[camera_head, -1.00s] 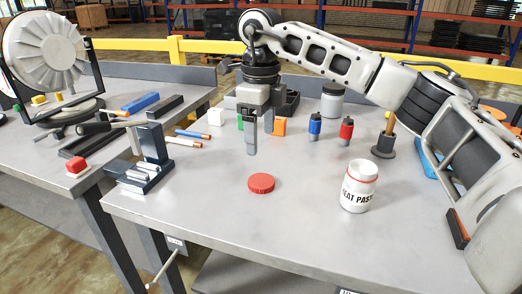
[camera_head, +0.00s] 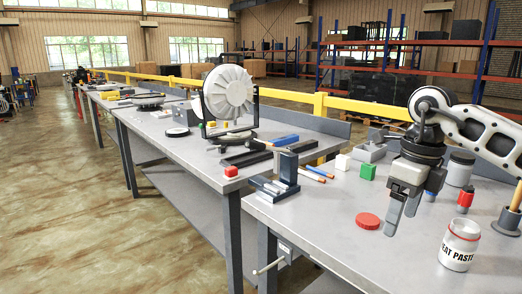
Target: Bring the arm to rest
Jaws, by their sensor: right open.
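My right arm enters from the right. Its gripper (camera_head: 402,216) points down over the right-hand table (camera_head: 325,222), with its jaws apart and nothing between them. In the picture it lies between the red lid (camera_head: 368,221) and the white heat paste jar (camera_head: 460,245). The jar is upright and open-topped; the lid lies flat, apart from it. I cannot tell the exact height of the fingertips above the table. My left gripper is out of view.
A green block (camera_head: 368,172) and a white block (camera_head: 343,162) stand behind the gripper. A dark angled fixture (camera_head: 285,180) stands at the left table edge. Open floor (camera_head: 80,205) lies left.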

